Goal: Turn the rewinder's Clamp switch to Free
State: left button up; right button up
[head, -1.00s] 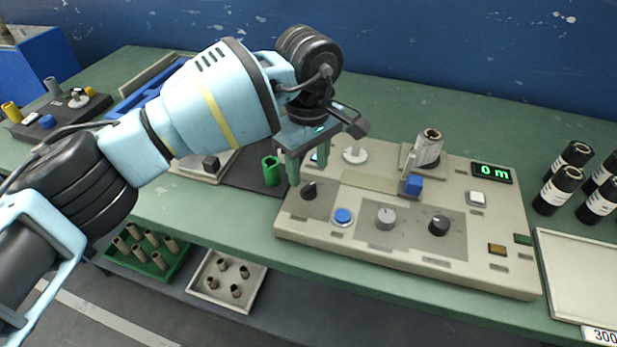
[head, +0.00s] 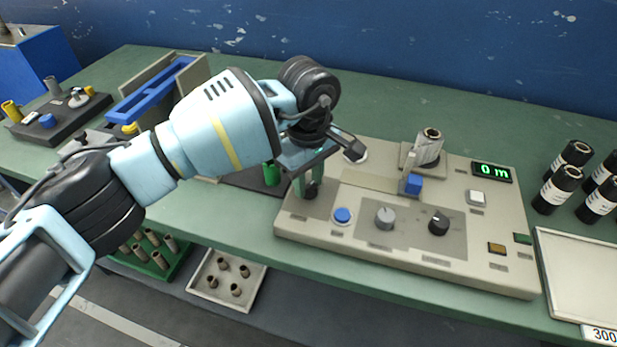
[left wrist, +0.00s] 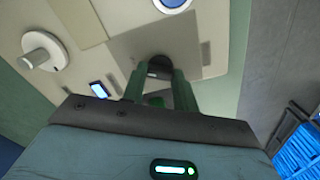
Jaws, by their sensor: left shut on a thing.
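The rewinder (head: 400,262) is a beige panel on the green bench in the head view. Its leftmost dark knob is mostly hidden behind my left gripper (head: 306,190). In the left wrist view the dark knob (left wrist: 159,66) sits between the green fingertips, and my left gripper (left wrist: 160,80) is shut on it from above. I take this knob to be the Clamp switch; its label and pointer are too hidden or small to read. A blue button (head: 342,215), a grey knob (head: 385,217) and a black knob (head: 438,223) are to its right. My right gripper is out of view.
A roll on a spindle (head: 428,148) and a blue block (head: 413,184) stand on the panel. The display (head: 492,172) reads 0 m. Black labelled rolls (head: 557,190) and a light tray (head: 585,270) are at the right. A green cylinder (head: 271,173) stands left of the panel.

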aim_at(309, 185)
pick_arm(q)
jog(key=shift+c, duration=0.2)
jog(key=n+p, duration=0.1)
jog(key=n, duration=0.2)
jog(key=shift+r, duration=0.1)
jog(key=n+p, duration=0.1)
jog(key=n, duration=0.2)
jog(key=shift+n+p, duration=0.3)
jog(key=shift+n, duration=0.1)
jog(key=n+p, duration=0.1)
jog(key=n, duration=0.2)
jog(key=shift+n+p, duration=0.5)
jog(key=shift+n, duration=0.7)
jog(key=o, duration=1)
jog(key=shift+r, duration=3.85)
